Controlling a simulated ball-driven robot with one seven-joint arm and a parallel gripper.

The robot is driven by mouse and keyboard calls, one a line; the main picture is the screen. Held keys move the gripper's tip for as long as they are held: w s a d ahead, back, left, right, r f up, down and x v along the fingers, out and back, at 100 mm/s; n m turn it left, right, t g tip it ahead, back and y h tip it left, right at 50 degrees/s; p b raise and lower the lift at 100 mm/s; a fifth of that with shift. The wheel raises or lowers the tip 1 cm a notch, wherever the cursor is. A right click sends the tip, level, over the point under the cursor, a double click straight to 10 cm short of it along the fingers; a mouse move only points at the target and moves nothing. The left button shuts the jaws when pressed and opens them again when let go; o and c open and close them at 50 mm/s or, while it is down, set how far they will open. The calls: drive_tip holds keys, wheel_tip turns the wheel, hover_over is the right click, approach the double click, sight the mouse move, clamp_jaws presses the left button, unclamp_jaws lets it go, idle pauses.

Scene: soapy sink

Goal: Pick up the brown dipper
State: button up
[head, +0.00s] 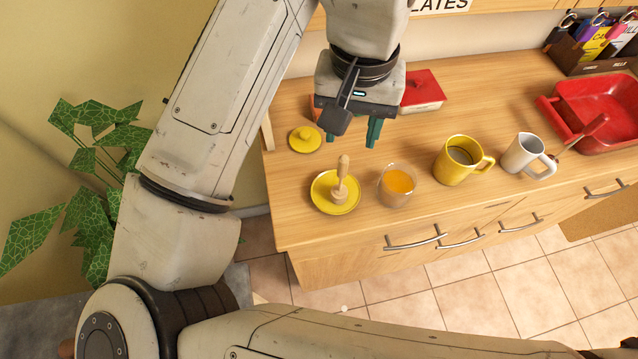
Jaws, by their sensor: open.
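The brown dipper (341,182) is light wooden and stands upright, handle up, on a yellow saucer (322,200) near the counter's front left corner. My gripper (352,138) has two green fingers, spread apart, pointing down. It is open and empty, above the counter and behind the dipper in the picture, with a visible gap to the dipper. My gripper body hides part of the counter behind it.
A glass (396,187) with orange contents stands just right of the saucer. Further right are a yellow mug (457,163), a white mug (524,156) and a red basin (575,120). A yellow lid (304,139) lies behind the saucer. A red box (422,92) is behind my gripper.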

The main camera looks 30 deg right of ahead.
sight(342, 167)
drive_tip(key=f, duration=0.4)
drive_tip(key=shift+a+f, duration=0.2)
drive_tip(key=shift+a, duration=0.1)
drive_tip(key=shift+w+d+f+p, duration=0.1)
drive_tip(key=shift+f+p, duration=0.25)
drive_tip(key=shift+f, duration=1.25)
drive_tip(key=shift+w+f+p, duration=0.1)
drive_tip(key=shift+f+p, duration=0.25)
drive_tip(key=shift+f, duration=1.2)
clamp_jaws()
